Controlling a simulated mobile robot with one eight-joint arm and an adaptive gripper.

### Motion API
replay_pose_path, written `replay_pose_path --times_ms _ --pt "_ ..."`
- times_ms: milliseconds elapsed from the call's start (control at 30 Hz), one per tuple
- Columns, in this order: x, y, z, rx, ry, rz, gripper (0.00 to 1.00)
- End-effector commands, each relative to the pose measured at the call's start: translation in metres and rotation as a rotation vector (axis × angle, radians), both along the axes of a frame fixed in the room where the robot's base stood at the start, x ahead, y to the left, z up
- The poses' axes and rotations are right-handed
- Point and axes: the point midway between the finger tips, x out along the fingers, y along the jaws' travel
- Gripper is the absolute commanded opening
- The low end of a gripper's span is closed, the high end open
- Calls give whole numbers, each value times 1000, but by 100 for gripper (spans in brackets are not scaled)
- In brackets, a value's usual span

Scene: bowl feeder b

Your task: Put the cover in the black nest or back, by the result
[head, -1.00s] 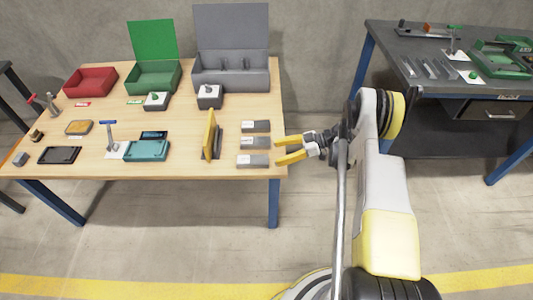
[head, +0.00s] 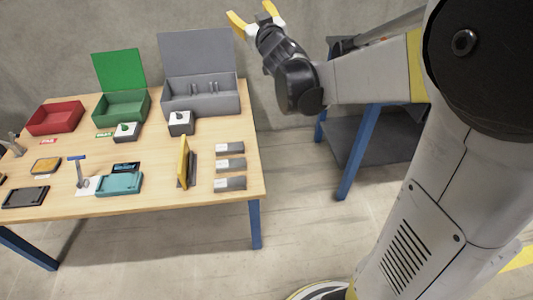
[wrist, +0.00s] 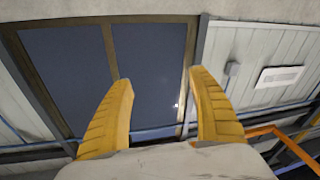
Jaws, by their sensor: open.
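My gripper (head: 253,15) is raised high at the top of the head view, above and right of the grey box, far from the table items. Its yellow fingers are spread and empty; the wrist view also shows the gripper (wrist: 162,82) with nothing between the fingers. A flat black tray-like piece (head: 25,197), which looks like the black nest, lies at the table's front left. A teal fixture (head: 120,184) sits right of it, with a small dark display (head: 125,168) behind, too small to read. I cannot tell for certain which piece is the cover.
On the table (head: 140,237) are a red bin (head: 55,118), a green open box (head: 120,106), a grey open box (head: 200,100), two button boxes (head: 126,132), (head: 181,123), an upright yellow panel (head: 183,163) and grey blocks (head: 230,164). A dark workbench (head: 385,140) stands right.

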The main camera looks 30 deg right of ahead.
Motion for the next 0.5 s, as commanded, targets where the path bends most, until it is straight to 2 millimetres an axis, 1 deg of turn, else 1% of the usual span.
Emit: replay_pose_path --times_ms 33,67,100,167,200,267,300,367,400,500 --pt "-26 3 -4 32 62 -44 69" --pt "-41 4 -10 51 107 -71 69" --pt "-63 7 -20 77 175 -102 69" --pt "-97 14 -41 112 285 -134 69" --pt "-123 21 -58 136 363 -147 69" --pt "-162 34 -86 168 487 -149 69" --pt "-188 45 -105 185 568 -140 69" --pt "-226 62 -132 206 685 -117 69" --pt "-249 73 -149 217 754 -96 69" --pt "-297 97 -181 235 896 -41 69"
